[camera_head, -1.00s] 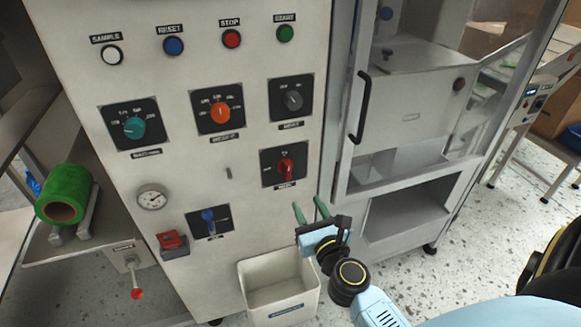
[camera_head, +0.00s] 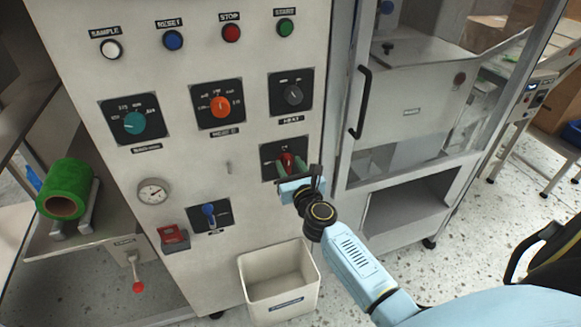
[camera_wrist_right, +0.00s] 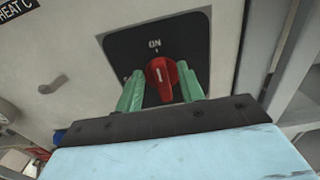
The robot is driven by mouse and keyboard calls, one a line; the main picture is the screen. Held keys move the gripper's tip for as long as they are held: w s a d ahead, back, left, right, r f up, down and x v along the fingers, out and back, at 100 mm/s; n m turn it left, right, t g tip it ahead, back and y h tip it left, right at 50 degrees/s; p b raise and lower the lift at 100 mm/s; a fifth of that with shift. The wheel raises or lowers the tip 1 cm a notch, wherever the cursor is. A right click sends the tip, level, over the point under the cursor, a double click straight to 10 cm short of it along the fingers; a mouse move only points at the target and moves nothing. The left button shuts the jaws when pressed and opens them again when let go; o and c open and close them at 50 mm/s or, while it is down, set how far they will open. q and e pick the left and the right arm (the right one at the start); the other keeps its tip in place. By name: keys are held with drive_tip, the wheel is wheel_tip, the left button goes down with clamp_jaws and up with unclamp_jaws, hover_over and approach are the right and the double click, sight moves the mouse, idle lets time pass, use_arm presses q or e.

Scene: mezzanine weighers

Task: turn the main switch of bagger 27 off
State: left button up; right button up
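The main switch is a red rotary knob (camera_wrist_right: 161,75) on a black plate (camera_wrist_right: 117,48). In the right wrist view its white pointer mark is near upright, toward the "ON" label. In the head view the red knob (camera_head: 288,160) sits low on the right of the bagger's front panel, partly hidden by my gripper. My right gripper (camera_head: 289,170) has its green fingers on either side of the knob. In the right wrist view the fingers (camera_wrist_right: 160,84) are apart, with small gaps to the knob; contact cannot be told. My left gripper is not in view.
An orange knob (camera_head: 220,106), a dark grey knob (camera_head: 293,94) and a teal knob (camera_head: 135,123) are above. A blue-handled switch (camera_head: 209,212) and red switch (camera_head: 171,235) are lower left. A white bin (camera_head: 279,280) stands below; a glazed door handle (camera_head: 361,102) is to the right.

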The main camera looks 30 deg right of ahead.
clamp_jaws()
drive_tip(key=shift+n, duration=0.4)
drive_tip(key=n, duration=0.1)
drive_tip(key=n+p, duration=0.1)
drive_tip(key=n, duration=0.1)
drive_tip(key=shift+a+n, duration=0.25)
drive_tip(key=shift+n, duration=0.05)
drive_tip(key=n, duration=0.3)
drive_tip(key=n+p, duration=0.1)
drive_tip(key=shift+w+a+f+n, duration=0.15)
drive_tip(key=shift+a+f+n, duration=0.1)
drive_tip(key=shift+n, duration=0.15)
drive_tip(key=n, duration=0.3)
drive_tip(key=n+p, duration=0.1)
drive_tip(key=n, duration=0.1)
drive_tip(key=f+n, duration=0.1)
drive_tip(key=n, duration=0.2)
drive_tip(key=shift+a+n+p, duration=0.2)
drive_tip(key=shift+n+p, duration=0.1)
drive_tip(key=shift+p, duration=0.05)
drive_tip(key=shift+n, duration=0.3)
